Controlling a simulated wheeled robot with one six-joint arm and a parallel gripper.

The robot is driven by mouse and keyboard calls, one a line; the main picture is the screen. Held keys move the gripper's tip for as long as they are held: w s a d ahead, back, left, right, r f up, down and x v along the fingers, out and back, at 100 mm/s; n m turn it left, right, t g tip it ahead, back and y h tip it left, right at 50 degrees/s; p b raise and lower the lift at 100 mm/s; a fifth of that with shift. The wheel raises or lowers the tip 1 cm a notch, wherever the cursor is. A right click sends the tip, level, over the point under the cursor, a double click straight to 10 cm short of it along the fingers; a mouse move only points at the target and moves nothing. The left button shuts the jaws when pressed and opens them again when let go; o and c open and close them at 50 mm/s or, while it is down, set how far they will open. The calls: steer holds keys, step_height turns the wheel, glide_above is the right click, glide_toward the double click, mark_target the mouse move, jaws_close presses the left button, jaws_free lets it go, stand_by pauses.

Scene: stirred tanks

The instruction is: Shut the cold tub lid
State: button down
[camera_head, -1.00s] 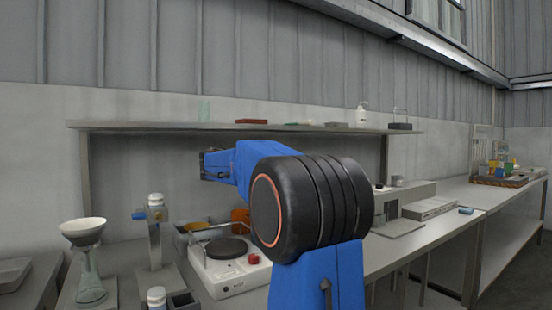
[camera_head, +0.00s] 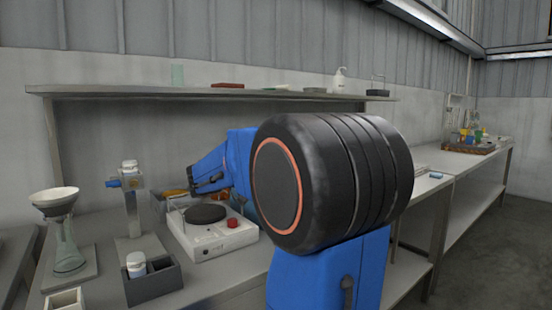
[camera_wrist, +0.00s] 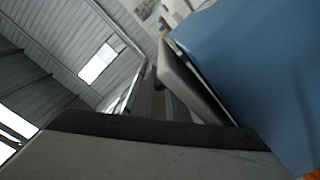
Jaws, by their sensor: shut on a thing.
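In the head view, my gripper (camera_head: 193,186) is low over the back of the bench, behind the hotplate. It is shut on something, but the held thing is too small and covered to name. A grey open-topped container (camera_head: 158,204) with something yellow-orange at its rim lies just left of and below the gripper. I cannot tell whether this is the cold tub, and no lid shows clearly. In the wrist view, a large blue surface (camera_wrist: 255,75) fills the right side, close up, beside a grey slanted panel (camera_wrist: 188,82). I cannot tell what either belongs to.
The white hotplate (camera_head: 212,236) with a dark round top stands in front of the gripper. A stand with a funnel (camera_head: 55,200), a post stand (camera_head: 131,212) and a dark box (camera_head: 152,282) are to the left. A shelf (camera_head: 130,91) runs above the bench.

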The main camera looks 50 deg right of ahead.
steer(key=shift+s+f, duration=0.5)
steer(key=shift+f, duration=0.25)
steer(key=c, duration=1.9)
jaws_free()
steer(key=shift+s+a, duration=0.15)
steer(key=shift+f, duration=0.1)
steer(key=shift+w+a, duration=0.35)
steer(key=shift+a, duration=0.15)
steer(key=v, duration=1.1)
steer(key=shift+r, duration=0.25)
